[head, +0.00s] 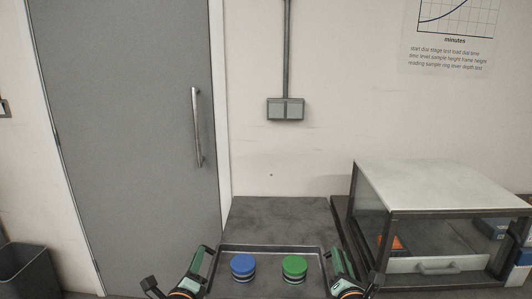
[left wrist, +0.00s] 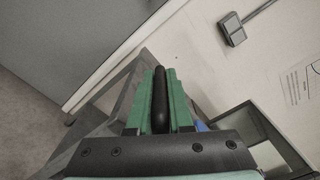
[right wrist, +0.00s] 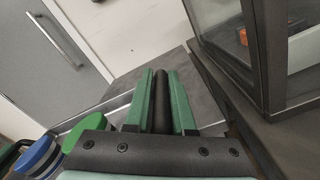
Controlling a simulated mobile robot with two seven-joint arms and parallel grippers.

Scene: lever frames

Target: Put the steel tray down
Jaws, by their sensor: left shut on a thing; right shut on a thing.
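The steel tray (head: 268,248) is a dark, shallow tray with a raised rim at the bottom middle of the head view. A blue round stack (head: 243,266) and a green round stack (head: 294,267) stand upright on it, side by side and apart. My left gripper (head: 206,256) is shut on the tray's left side; a dark bar (left wrist: 161,100) lies between its green fingers in the left wrist view. My right gripper (head: 337,262) is shut on the right side, with a similar bar (right wrist: 162,100) between its fingers. The tray's near edge is out of view.
A dark bench top (head: 280,218) with bare room lies beyond the tray; any gap beneath the tray cannot be judged. A framed cabinet (head: 435,185) with a pale top and a drawer stands close on the right. A grey door (head: 130,130) and a bin (head: 28,272) are left.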

